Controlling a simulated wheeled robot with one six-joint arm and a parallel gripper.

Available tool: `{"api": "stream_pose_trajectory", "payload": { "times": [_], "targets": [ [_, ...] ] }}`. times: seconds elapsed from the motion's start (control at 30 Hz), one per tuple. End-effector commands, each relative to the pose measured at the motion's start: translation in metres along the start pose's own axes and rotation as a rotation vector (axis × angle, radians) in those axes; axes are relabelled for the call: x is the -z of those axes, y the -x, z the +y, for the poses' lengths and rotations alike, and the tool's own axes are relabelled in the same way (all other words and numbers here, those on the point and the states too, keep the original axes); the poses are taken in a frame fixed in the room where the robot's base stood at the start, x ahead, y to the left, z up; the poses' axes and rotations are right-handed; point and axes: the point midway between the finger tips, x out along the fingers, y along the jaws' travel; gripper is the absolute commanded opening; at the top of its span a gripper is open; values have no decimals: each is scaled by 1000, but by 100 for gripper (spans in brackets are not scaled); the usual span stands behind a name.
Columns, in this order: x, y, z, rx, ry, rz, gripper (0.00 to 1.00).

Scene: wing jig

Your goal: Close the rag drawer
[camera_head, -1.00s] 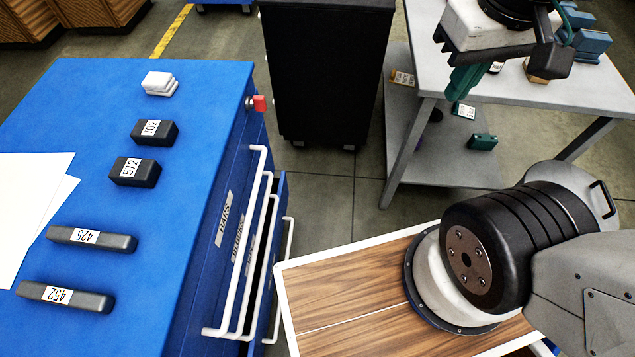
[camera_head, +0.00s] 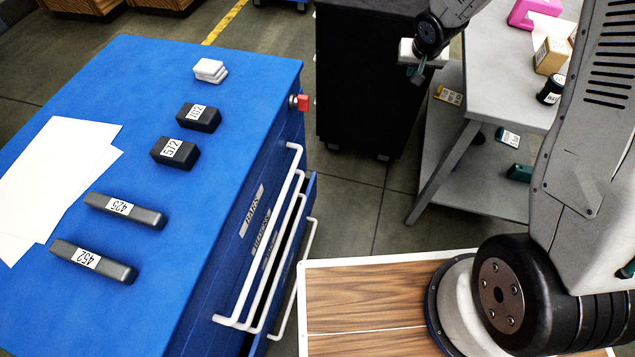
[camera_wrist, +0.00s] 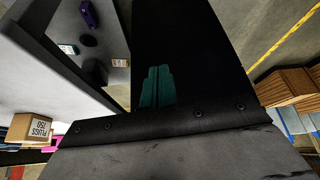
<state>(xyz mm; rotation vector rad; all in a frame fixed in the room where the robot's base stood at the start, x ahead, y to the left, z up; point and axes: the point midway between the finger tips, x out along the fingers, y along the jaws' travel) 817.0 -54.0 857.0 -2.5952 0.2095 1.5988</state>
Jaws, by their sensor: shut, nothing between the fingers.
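The blue drawer cabinet (camera_head: 85,170) stands at the left with white bar handles on its right side. Its top drawer label reads BARS; the lower labels are hard to read, and I cannot tell which is the rag drawer. A low drawer (camera_head: 309,190) sticks out past the ones above, its handle (camera_head: 301,275) farther out. Its inside is hidden. My gripper (camera_head: 417,74) is in the air at the upper middle, in front of the black cabinet, away from the drawers. Its green fingers also show in the wrist view (camera_wrist: 157,87), shut and empty.
Black bars and blocks and white paper (camera_head: 60,175) lie on the blue top. A red knob (camera_head: 303,103) sits at its corner. A black cabinet (camera_head: 352,90) stands behind. A grey table (camera_head: 490,85) with a lower shelf is at the right. Floor (camera_head: 365,205) shows between them.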

Motion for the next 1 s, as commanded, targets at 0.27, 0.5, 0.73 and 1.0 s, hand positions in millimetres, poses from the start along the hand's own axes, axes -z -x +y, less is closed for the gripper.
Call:
{"api": "stream_pose_trajectory", "payload": {
  "times": [0.27, 0.5, 0.73, 1.0],
  "targets": [
    [-59, -158, -45, 223, -54, -37, 0],
    [-162, -262, -86, 465, -156, -144, 0],
    [-271, -313, -116, 666, -278, -285, 0],
    [-327, -326, -129, 762, -350, -367, 0]
  ]
}}
